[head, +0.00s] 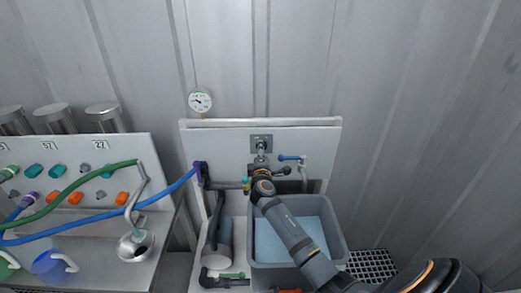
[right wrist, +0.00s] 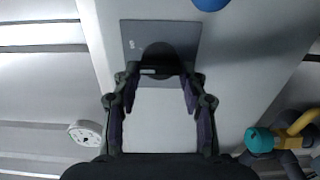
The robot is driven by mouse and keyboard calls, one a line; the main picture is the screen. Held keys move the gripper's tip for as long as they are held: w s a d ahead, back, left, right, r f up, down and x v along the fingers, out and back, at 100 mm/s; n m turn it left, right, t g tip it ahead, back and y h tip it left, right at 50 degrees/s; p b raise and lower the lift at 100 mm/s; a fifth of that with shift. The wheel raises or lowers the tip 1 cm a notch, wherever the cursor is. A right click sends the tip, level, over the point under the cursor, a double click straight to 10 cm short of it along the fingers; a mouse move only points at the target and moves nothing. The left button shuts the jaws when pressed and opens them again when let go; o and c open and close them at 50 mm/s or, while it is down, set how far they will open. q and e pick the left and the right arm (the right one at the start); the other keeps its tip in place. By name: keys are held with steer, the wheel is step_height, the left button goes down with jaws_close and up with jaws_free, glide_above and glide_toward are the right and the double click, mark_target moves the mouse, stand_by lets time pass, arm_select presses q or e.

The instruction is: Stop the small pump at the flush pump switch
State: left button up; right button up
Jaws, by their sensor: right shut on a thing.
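The flush pump switch is a grey square plate (head: 262,138) on the pale upright panel, with a dark knob at its middle. In the right wrist view the plate (right wrist: 130,38) fills the upper middle and the dark knob (right wrist: 160,58) stands out from it. My right gripper (head: 262,158) reaches up to the switch from below right. In the right wrist view its fingers (right wrist: 160,82) are shut on the knob, one on each side. The knob's pointer direction is hard to tell. My left gripper is not in view. I cannot pick out the small pump for certain.
A grey tub (head: 337,225) of pale blue water stands below the switch. A blue-handled tap (head: 290,158) is close to its right. A round gauge (head: 200,100) is at upper left. A bench (head: 95,270) with green and blue hoses stands left.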

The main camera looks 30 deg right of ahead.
steer(key=n+p, duration=0.2)
steer(key=n, duration=0.3)
steer(key=shift+n, duration=0.3)
steer(key=shift+f+n, duration=0.1)
steer(key=shift+n, duration=0.2)
steer(key=o, duration=1.1)
steer(key=shift+o, duration=0.2)
steer(key=v, duration=1.2)
steer(key=shift+s+d, duration=0.1)
